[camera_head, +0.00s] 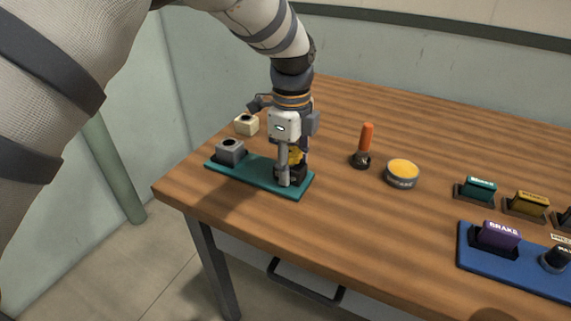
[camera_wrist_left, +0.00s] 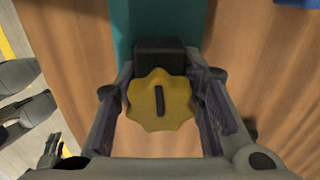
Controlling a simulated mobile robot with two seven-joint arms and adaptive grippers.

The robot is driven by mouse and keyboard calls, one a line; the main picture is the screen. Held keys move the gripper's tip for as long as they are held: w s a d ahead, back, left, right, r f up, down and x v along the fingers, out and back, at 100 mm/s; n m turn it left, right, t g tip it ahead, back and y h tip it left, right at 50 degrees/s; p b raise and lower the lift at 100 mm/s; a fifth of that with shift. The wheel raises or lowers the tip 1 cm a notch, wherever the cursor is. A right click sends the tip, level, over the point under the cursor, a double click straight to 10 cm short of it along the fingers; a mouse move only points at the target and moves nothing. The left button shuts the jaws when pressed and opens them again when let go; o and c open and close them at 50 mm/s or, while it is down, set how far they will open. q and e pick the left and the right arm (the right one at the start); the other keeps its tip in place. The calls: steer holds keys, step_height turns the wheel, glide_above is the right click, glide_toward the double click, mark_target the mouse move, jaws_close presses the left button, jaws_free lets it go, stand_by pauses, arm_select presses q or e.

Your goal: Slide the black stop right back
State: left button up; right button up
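A black block (camera_wrist_left: 158,55), which looks like the black stop, sits on the teal board (camera_head: 252,174) at its right end. A yellow scalloped knob (camera_wrist_left: 160,100) with a dark slot is on the block; in the head view it is partly hidden by my gripper. My left gripper (camera_head: 288,180) points down over this block. In the left wrist view its fingers (camera_wrist_left: 165,118) stand open on either side of the knob, with small gaps apparent. A grey block (camera_head: 231,150) with a dark round top stands at the board's left end.
A cream block (camera_head: 246,124) stands behind the board. An orange-handled tool (camera_head: 367,145) and a round tin with a yellow top (camera_head: 402,172) stand to the right. Labelled blocks, including a purple BRAKE one (camera_head: 497,236) on a blue board (camera_head: 483,262), are farther right. The table's front edge is close.

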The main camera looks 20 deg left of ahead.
arm_select(q)
steer(key=o, duration=0.3)
steer(key=shift+d+r, duration=0.1)
steer(key=shift+d, duration=0.2)
steer(key=shift+o, duration=0.2)
steer(key=shift+a+r, duration=0.1)
steer(key=shift+r, duration=0.05)
step_height(320, 180, up, 12)
steer(key=shift+f, duration=0.15)
